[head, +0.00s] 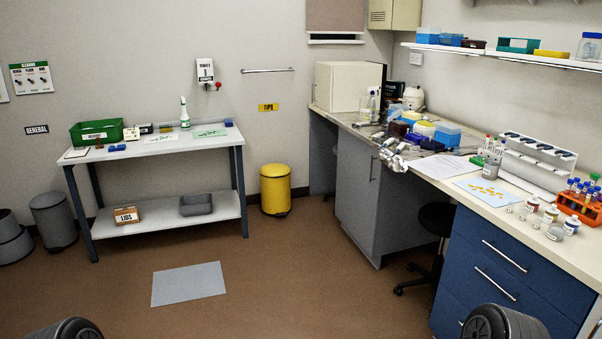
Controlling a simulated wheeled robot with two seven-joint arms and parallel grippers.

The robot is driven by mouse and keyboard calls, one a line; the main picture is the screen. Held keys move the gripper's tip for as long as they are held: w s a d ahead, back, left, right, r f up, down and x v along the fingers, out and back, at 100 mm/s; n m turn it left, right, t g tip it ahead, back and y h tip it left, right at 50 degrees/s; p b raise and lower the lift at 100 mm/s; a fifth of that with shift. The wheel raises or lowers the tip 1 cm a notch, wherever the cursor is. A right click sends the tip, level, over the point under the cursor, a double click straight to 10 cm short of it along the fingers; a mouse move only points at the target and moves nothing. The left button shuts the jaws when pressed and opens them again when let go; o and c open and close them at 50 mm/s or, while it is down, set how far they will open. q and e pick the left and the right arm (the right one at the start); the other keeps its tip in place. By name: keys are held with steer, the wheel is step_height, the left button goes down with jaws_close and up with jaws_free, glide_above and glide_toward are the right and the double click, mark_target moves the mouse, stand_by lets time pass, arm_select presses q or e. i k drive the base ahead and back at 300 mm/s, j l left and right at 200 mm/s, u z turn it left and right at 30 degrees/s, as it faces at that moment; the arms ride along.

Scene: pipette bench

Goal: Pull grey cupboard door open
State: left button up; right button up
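The grey cupboard door (352,205) is under the bench on the right wall, near the middle of the head view. It looks shut, flush with the cupboard front. A thin upright metal handle (373,168) is near its top right edge. The cupboard's grey side panel (405,215) shows to the right of the door. Neither of my grippers is in view; only dark rounded parts, likely of my arms, show at the bottom edge. Nothing is seen touching the door or handle.
The brown floor before the door is open, with a grey mat (188,284) on it. A yellow bin (275,190) stands left of the cupboard. A black stool (437,222) is in the knee space between cupboard and blue drawers (490,275). A white table (165,143) stands left.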

mark_target(359, 182)
steer(key=i+z, duration=0.15)
steer(key=i, duration=0.5)
steer(key=i+j+z, duration=0.1)
steer(key=i, duration=0.5)
steer(key=i+j+z, duration=0.15)
steer(key=i, duration=0.45)
steer(key=i+j+z, duration=0.2)
steer(key=i+z, duration=0.25)
steer(key=i+j+z, duration=0.3)
steer(key=z, duration=0.2)
steer(key=i+j+z, duration=0.25)
steer(key=j+z, duration=0.2)
steer(key=i+j+z, duration=0.15)
steer(key=j+z, duration=0.35)
steer(key=i+j+z, duration=0.1)
steer(key=j, duration=0.3)
steer(key=j+z, duration=0.1)
steer(key=j, duration=0.25)
steer(key=i, duration=0.05)
